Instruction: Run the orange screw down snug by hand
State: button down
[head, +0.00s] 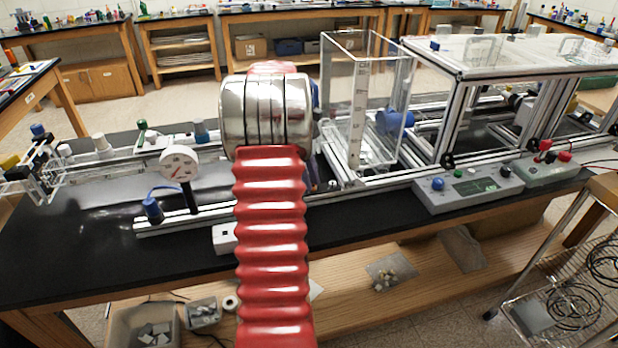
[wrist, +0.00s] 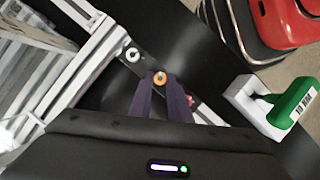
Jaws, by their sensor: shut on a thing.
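The orange screw (wrist: 160,76) shows in the wrist view as a small round head with a dark centre, at the tips of my gripper's two dark purple fingers. My gripper (wrist: 160,84) is shut on it, one fingertip on each side. The screw sits over a dark strip beside the silver rail. How far its head stands off the surface cannot be told. In the head view my red arm hides the screw and most of the gripper.
A pale round screw or washer (wrist: 132,54) lies up and left of the orange one. A white block with a green handle (wrist: 295,102) stands at the right. In the head view, a clear tank (head: 358,110) and a dial gauge (head: 179,165) flank my arm.

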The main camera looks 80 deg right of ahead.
jog(key=m, duration=0.2)
jog(key=m+t+y, duration=0.1)
jog(key=m, duration=0.1)
jog(key=m+y, duration=0.1)
jog(key=m, duration=0.1)
jog(key=shift+s+d+m+t, duration=0.2)
jog(key=shift+s+m+t, duration=0.1)
jog(key=shift+t, duration=0.1)
jog(key=m, duration=0.2)
jog(key=m+t, duration=0.1)
jog(key=m, duration=0.1)
jog(key=shift+s+r+t+y, duration=0.1)
jog(key=shift+t+y, duration=0.2)
jog(key=shift+m+t, duration=0.5)
jog(key=shift+m, duration=0.8)
jog(key=c, duration=1.6)
grip_release()
jog(key=shift+s, duration=0.1)
jog(key=shift+c, duration=0.2)
jog(key=shift+d, duration=0.1)
jog(key=v, duration=0.7)
jog(key=shift+r, duration=0.2)
